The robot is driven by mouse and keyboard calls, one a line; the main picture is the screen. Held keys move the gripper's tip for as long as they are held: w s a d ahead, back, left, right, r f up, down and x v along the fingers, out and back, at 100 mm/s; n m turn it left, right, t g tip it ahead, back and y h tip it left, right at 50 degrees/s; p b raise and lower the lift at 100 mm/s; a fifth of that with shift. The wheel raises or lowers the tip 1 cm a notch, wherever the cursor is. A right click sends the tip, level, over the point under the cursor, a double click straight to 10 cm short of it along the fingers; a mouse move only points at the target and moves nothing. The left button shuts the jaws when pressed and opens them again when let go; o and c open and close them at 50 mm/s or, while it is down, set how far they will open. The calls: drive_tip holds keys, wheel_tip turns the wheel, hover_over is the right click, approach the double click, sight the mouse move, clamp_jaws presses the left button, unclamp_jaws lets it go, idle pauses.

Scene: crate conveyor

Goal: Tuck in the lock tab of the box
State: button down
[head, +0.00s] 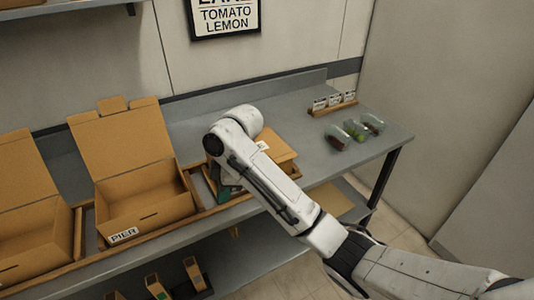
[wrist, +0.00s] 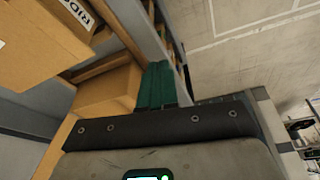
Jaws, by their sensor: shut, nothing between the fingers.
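A cardboard box (head: 283,148) with its lid folded down sits on the conveyor at the right end of the row, partly behind my arm. Its side shows close up in the wrist view (wrist: 108,92). My gripper (head: 224,194) is at the left front of this box, mostly covered by my wrist. Its green fingers (wrist: 158,85) are shut and empty, beside the box in the wrist view; I cannot tell whether they touch it. The lock tab cannot be made out in either view.
An open box labelled PIER (head: 123,235) stands to the left with its lid up, and another open box (head: 30,240) is beyond it. A wooden rail runs along the conveyor front.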

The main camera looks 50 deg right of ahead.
drive_tip(key=d+r+n+g+h+p, duration=0.1)
drive_tip(key=d+r+p, duration=0.3)
drive_tip(key=d+r, duration=0.9)
drive_tip(key=d+n+h, duration=0.1)
drive_tip(key=d, duration=0.2)
drive_tip(key=shift+w+d+r+n+g+h, duration=0.3)
drive_tip(key=shift+w+d+r+n+g, duration=0.05)
drive_tip(key=shift+r+n+g, duration=0.05)
drive_tip(key=shift+f, duration=0.1)
wheel_tip(320, 180, down, 12)
drive_tip(key=b, duration=0.4)
drive_tip(key=shift+a+b, duration=0.1)
drive_tip(key=shift+b, duration=0.2)
drive_tip(key=shift+f+p, duration=0.4)
drive_tip(key=shift+f, duration=0.5)
drive_tip(key=shift+f, duration=0.15)
